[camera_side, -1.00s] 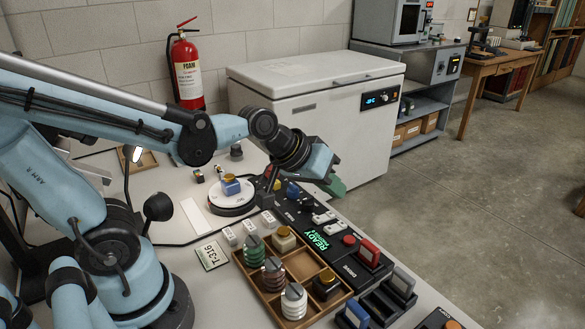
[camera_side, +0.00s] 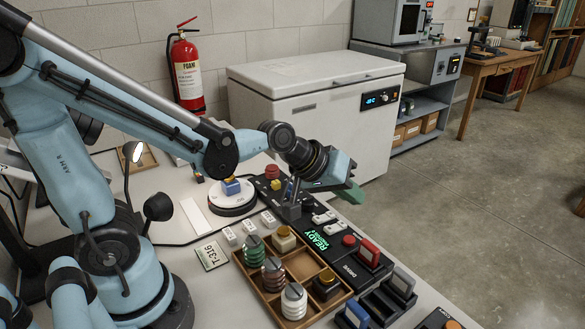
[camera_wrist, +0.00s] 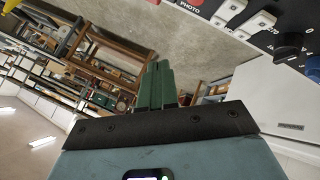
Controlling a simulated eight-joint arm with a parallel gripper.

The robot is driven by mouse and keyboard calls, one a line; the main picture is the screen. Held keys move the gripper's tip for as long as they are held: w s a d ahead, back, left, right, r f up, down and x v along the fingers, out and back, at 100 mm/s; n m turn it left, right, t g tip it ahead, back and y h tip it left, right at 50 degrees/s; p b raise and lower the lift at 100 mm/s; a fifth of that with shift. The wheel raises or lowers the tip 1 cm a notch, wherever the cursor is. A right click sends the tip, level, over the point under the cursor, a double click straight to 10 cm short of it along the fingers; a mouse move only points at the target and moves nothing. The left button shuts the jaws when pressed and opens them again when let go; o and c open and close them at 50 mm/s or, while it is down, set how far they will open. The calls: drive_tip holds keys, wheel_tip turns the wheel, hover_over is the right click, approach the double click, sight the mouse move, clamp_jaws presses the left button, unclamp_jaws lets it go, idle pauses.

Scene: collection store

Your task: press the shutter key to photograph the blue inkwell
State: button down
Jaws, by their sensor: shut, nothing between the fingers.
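The blue inkwell (camera_side: 231,188), with a yellow top, sits on the round white turntable (camera_side: 232,204). A black control panel (camera_side: 330,251) runs to its right, with a green lit display (camera_side: 317,238) reading READY. A red round key (camera_side: 349,240) is on the panel beside the display. In the wrist view, a red key at the top edge (camera_wrist: 195,2) is cut off beside the word PHOTO. My gripper (camera_side: 353,197) is in the air above the panel's far right side, apart from the keys. Its green fingers (camera_wrist: 158,70) are together and empty.
White rocker keys (camera_side: 322,217) and a red block-shaped control (camera_side: 368,253) share the panel. A wooden tray (camera_side: 266,302) of lidded pots stands in front. A white chest freezer (camera_side: 312,130) stands behind. The floor to the right is clear.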

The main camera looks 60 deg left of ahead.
sight(345, 239)
drive_tip(key=shift+f, duration=3.8)
drive_tip(key=shift+f, duration=0.1)
drive_tip(key=shift+f, duration=0.3)
drive_tip(key=shift+r, duration=0.45)
drive_tip(key=shift+r, duration=2.5)
drive_tip(key=shift+s, duration=0.1)
